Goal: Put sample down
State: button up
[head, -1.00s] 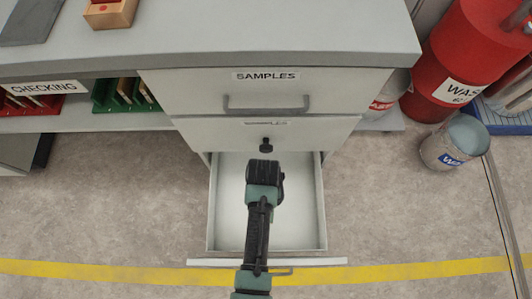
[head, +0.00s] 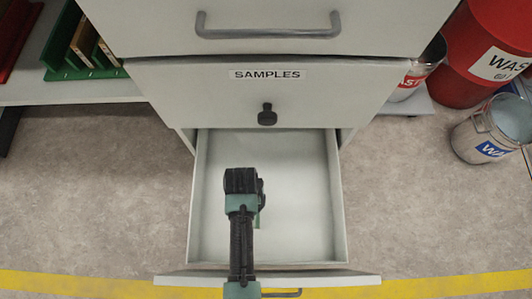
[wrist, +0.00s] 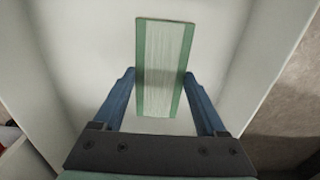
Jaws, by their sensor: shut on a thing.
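The sample is a flat rectangular panel (wrist: 163,60) with a pale streaked middle and green edges, seen in the wrist view. My gripper (wrist: 158,76) is shut on it, with one blue finger at each long edge. In the head view my gripper (head: 260,203) hangs over the open bottom drawer (head: 336,200), and a thin green strip of the sample shows beside it. The drawer is pale and empty apart from what my arm hides. I cannot tell whether the sample touches the drawer floor.
The shut drawer above has a SAMPLES label (head: 267,74) and a dark knob (head: 267,115). A green rack (head: 84,68) stands on the shelf at left. A red waste drum (head: 480,50) and a metal bucket (head: 492,130) stand at right.

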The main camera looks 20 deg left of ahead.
notch_tip(320, 180, down, 10)
jog(key=b, duration=0.7)
jog(key=shift+f, duration=0.15)
jog(key=shift+f, duration=0.2)
jog(key=o, duration=1.3)
jog(key=shift+o, duration=0.2)
jog(key=shift+r, duration=0.1)
notch_tip(320, 180, up, 12)
jog(key=p, duration=0.7)
jog(key=shift+r+p, duration=0.1)
jog(key=shift+p, duration=0.25)
